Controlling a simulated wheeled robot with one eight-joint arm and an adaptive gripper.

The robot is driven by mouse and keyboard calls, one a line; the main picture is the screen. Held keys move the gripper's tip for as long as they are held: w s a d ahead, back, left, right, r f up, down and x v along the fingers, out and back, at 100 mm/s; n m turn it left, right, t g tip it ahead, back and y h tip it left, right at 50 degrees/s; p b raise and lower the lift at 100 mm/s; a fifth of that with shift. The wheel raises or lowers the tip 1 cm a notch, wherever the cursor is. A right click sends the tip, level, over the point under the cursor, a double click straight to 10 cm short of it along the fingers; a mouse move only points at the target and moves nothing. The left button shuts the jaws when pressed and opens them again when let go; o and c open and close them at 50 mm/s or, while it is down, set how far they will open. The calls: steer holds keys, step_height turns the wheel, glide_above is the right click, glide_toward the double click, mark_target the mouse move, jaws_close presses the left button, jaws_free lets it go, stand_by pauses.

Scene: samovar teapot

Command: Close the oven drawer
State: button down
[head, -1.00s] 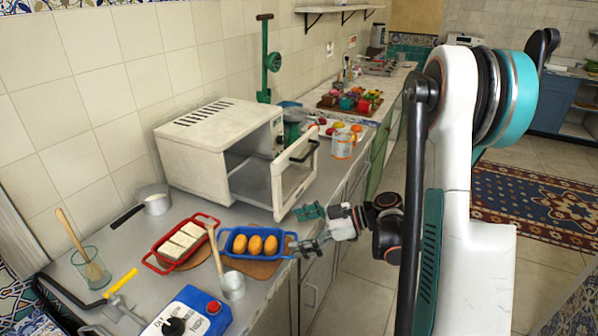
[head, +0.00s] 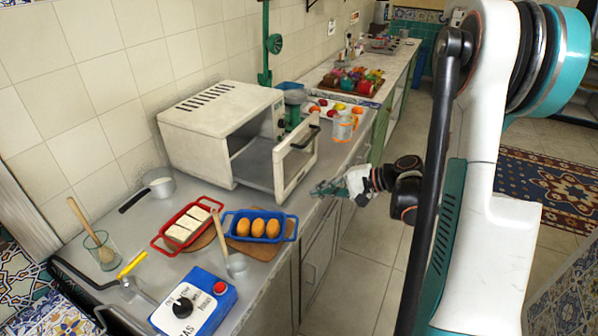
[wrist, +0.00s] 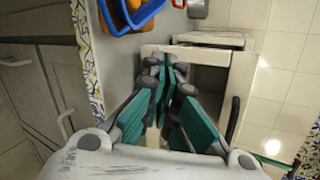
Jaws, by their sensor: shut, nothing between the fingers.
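The white oven (head: 205,135) stands on the counter against the tiled wall. Its front panel (head: 281,172), a framed window with a black handle (head: 306,134), stands out from the body, leaving a dark opening. The panel's black handle also shows in the wrist view (wrist: 232,118). My gripper (head: 322,189) is shut and empty, low beside the panel's lower right end, near the counter edge. In the wrist view my gripper (wrist: 163,62) points at the oven (wrist: 205,56), its fingertips overlapping the panel. I cannot tell whether they touch it.
A blue dish (head: 239,219) with yellow-orange items and a red dish (head: 168,240) with white pieces sit in front of the oven. A ladle, saucepan (head: 160,183), glass jar (head: 103,256) and blue control box (head: 200,308) are nearby. The floor beside the counter is clear.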

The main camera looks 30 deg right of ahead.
steer(key=d+r+m+h+p, duration=0.1)
steer(key=d+r+m+p, duration=0.2)
steer(key=m, duration=0.9)
steer(key=m+h+b, duration=0.1)
steer(key=m+b, duration=0.2)
steer(key=m, duration=0.1)
glide_toward(288, 177)
step_height(288, 177, down, 3)
steer(key=w+a, duration=0.1)
steer(key=w+a+b, duration=0.1)
steer(key=shift+w+a+f+t, duration=0.2)
steer(key=shift+w+a+t, duration=0.05)
steer(key=shift+w+t, duration=0.15)
steer(key=shift+w+a, duration=0.2)
steer(key=shift+w, duration=0.15)
steer(key=w+a, duration=0.3)
steer(key=w, duration=0.1)
steer(key=w+a, duration=0.3)
steer(key=w, duration=0.2)
steer(key=w+a, duration=0.4)
steer(key=w, duration=0.1)
steer(key=shift+a+b, duration=0.1)
steer(key=shift+b, duration=0.25)
steer(key=shift+w+a+r, duration=0.1)
steer(key=shift+w+r, duration=0.05)
